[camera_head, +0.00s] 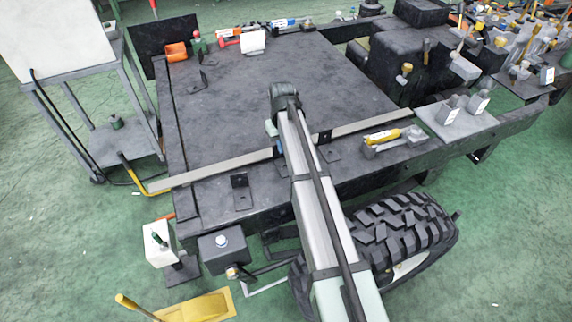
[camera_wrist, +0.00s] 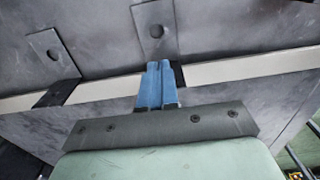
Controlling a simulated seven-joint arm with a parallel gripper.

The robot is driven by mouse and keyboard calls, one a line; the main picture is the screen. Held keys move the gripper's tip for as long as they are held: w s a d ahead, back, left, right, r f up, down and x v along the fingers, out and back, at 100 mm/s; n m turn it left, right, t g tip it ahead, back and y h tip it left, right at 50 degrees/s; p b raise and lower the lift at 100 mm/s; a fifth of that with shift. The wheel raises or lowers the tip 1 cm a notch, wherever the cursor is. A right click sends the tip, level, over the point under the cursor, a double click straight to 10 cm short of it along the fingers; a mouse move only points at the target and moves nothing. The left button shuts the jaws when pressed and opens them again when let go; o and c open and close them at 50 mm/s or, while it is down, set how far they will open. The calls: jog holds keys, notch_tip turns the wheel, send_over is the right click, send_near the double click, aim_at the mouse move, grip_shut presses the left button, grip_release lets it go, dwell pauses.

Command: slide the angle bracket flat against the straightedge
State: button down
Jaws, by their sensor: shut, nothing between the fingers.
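Several dark angle brackets lie on the grey plate (camera_head: 235,100). The straightedge (camera_head: 220,168), a long pale bar, crosses its near part. One bracket (camera_head: 241,192) stands apart on the near side, flange upright. Another bracket (camera_head: 329,153) is by the bar, right of my arm. In the wrist view, two brackets with holes, one at left (camera_wrist: 47,52) and one at centre (camera_wrist: 153,20), lie beside the straightedge (camera_wrist: 240,68). My gripper (camera_wrist: 158,66), blue-fingered, is shut and empty, in front of the centre bracket's partly hidden flange. Contact is unclear.
A yellow-handled tool (camera_head: 382,136) lies right of the arm near the bar, beside a grey pad (camera_head: 455,122) with metal blocks. More brackets (camera_head: 203,84) stand at the plate's far left. Small tools line the far edge. The plate's middle is clear.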

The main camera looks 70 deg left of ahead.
jog(key=shift+d+r, duration=0.15)
jog(key=shift+r, duration=0.7)
jog(key=shift+d+r, duration=0.1)
jog(key=shift+r, duration=0.75)
